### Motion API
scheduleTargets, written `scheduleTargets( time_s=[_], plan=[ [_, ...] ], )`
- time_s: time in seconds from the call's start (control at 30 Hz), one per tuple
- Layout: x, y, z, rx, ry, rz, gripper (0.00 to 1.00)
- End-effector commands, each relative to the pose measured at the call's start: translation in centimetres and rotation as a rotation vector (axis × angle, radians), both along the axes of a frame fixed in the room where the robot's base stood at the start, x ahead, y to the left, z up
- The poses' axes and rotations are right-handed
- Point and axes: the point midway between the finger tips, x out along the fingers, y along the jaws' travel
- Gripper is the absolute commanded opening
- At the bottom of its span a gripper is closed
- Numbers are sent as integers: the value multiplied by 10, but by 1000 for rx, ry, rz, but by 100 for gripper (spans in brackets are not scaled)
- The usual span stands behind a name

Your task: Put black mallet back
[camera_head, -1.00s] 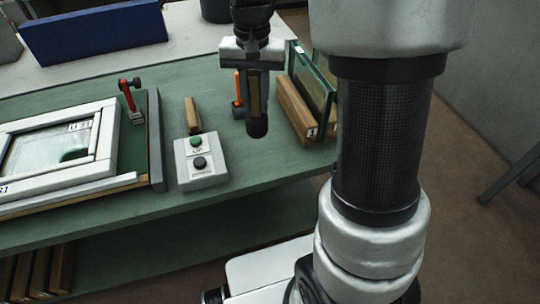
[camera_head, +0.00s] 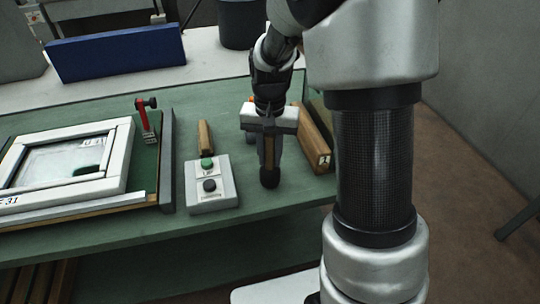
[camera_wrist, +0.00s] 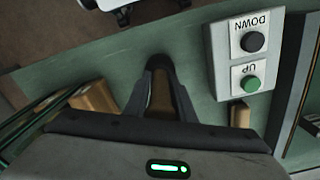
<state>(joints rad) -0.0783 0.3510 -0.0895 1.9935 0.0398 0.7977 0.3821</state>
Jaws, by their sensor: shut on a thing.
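My gripper (camera_head: 269,150) is shut on the black mallet (camera_head: 270,178), whose dark rounded end hangs downward below the fingers. The mallet is over the green bench (camera_head: 235,150), to the right of the button box, with its end at or close to the bench top; I cannot tell if it touches. In the wrist view the mallet (camera_wrist: 161,92) shows its brown handle between the two fingers and its dark end beyond them. Most of the handle is hidden by the gripper.
The grey button box (camera_head: 211,186) has green and black buttons. A wooden piece (camera_head: 205,136) lies behind it. A wooden block (camera_head: 315,140) stands right of my gripper. A white frame (camera_head: 120,160) and a red-handled tool (camera_head: 146,121) are at left. A blue panel (camera_head: 115,52) stands behind.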

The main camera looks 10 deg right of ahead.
Motion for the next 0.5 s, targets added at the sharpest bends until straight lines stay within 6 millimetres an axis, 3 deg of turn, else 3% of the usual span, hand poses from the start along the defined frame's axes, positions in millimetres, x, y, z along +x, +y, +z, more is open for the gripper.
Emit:
scheduleTargets(
  time_s=[0.2, 0.23, 0.3, 0.5],
  plan=[
    [0, 0, -3, 0, -1, 0, 1],
    [0, 0, -3, 0, 0, 0, 26],
    [0, 0, -2, 0, 0, 0, 38],
    [0, 0, -2, 0, 0, 0, 42]
  ],
)
